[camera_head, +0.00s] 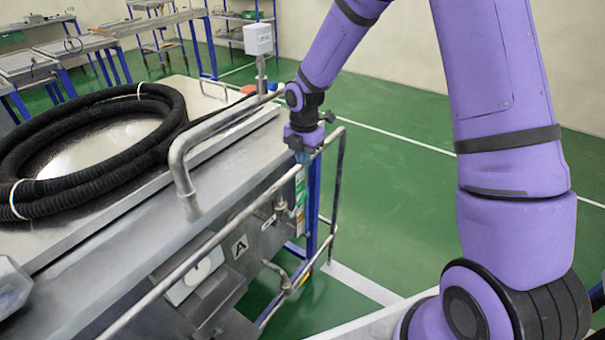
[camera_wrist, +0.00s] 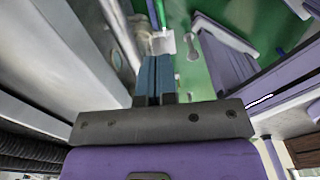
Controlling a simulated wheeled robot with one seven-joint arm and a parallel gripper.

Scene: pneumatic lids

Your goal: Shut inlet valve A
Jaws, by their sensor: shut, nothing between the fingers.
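A small pipe fitting (camera_head: 267,218) shows just right of that plate. I cannot tell which part is the handle of inlet valve A, or whether it is open or shut. My gripper (camera_head: 301,157) points down at the right end of the machine, close to the front rail, right of and above the plate. In the wrist view its two blue-grey fingers (camera_wrist: 155,75) are together and empty. A small pale plate (camera_wrist: 163,43) lies beyond the fingertips.
A steel rail (camera_head: 215,239) runs along the machine's front, with a bent pipe (camera_head: 182,165) above the top. A coiled black hose (camera_head: 95,140) lies on the lid. Green floor (camera_head: 400,175) is clear to the right. Benches (camera_head: 85,45) stand at the back left.

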